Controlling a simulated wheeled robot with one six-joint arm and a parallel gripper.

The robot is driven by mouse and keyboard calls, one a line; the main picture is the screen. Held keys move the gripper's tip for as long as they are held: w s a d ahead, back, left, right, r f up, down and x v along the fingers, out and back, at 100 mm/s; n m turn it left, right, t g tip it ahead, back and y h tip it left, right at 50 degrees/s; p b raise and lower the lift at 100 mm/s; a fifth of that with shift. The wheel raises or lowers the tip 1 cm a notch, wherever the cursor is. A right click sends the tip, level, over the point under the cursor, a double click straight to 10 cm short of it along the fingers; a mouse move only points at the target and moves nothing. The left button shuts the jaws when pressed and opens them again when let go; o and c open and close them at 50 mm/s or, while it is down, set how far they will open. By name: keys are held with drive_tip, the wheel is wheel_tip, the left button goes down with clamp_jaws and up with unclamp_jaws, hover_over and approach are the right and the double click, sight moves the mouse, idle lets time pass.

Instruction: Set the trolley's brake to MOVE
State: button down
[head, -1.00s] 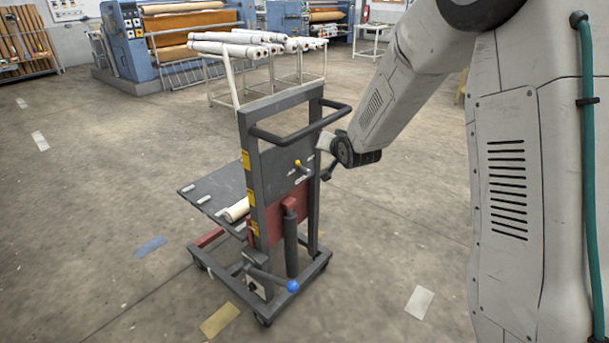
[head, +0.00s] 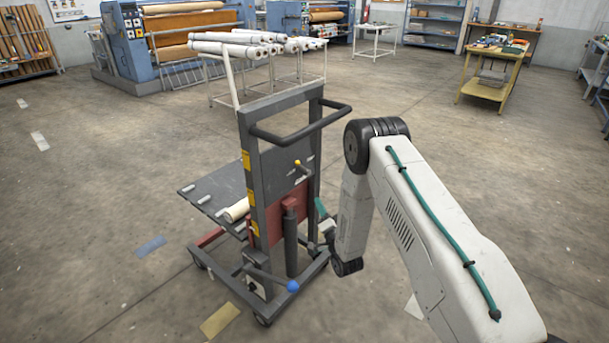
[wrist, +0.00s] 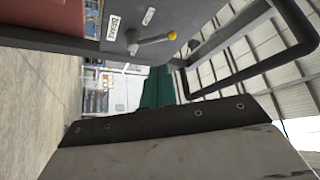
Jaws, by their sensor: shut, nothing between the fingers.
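The trolley (head: 277,110) is a grey lift trolley with a tall mast and a black push handle. A lever with a blue ball end (head: 293,286) sticks out low on its base. A smaller lever with a yellow knob (head: 298,163) is on the mast panel. In the wrist view that yellow-knobbed lever (wrist: 150,41) lies beside small white labels, too small to read surely. My gripper (head: 320,207) is shut and empty, right of the mast and above the blue ball's height. Its teal fingers (wrist: 158,87) show in the wrist view, apart from the lever.
The trolley's platform (head: 212,190) carries a cream roll (head: 236,210). A rack of white rolls (head: 240,45) stands behind. A yellow table (head: 487,75) is at the back right.

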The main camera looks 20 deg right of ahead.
sight(301, 167)
drive_tip(key=x, duration=1.4)
